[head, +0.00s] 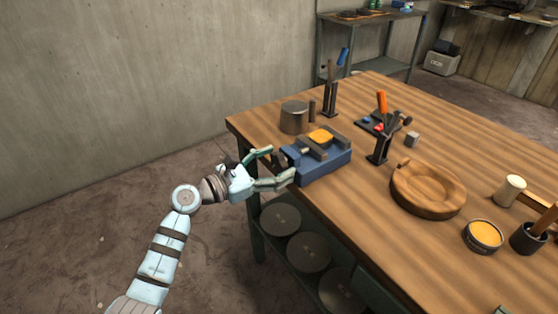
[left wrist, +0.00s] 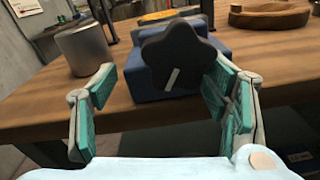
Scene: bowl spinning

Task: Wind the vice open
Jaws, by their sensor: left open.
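The blue vice (head: 328,166) stands at the left edge of the wooden table, with dark jaws and a yellow-orange piece (head: 320,136) between them. Its dark lobed knob (left wrist: 178,52) faces my left wrist camera and carries a pale stripe. In the head view the knob (head: 281,159) is partly hidden by my fingers. My left gripper (head: 276,166) is open at the vice's knob end. In the left wrist view the knob appears between the spread green-padded fingers (left wrist: 163,78), nearer the right one. I cannot tell whether either finger touches it. My right gripper is not in view.
A grey metal cylinder (head: 294,117) stands behind the vice. A tool stand (head: 379,145) and a round wooden bowl (head: 428,190) are to its right. A yellow tin (head: 483,236) sits further right. The floor left of the table is clear.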

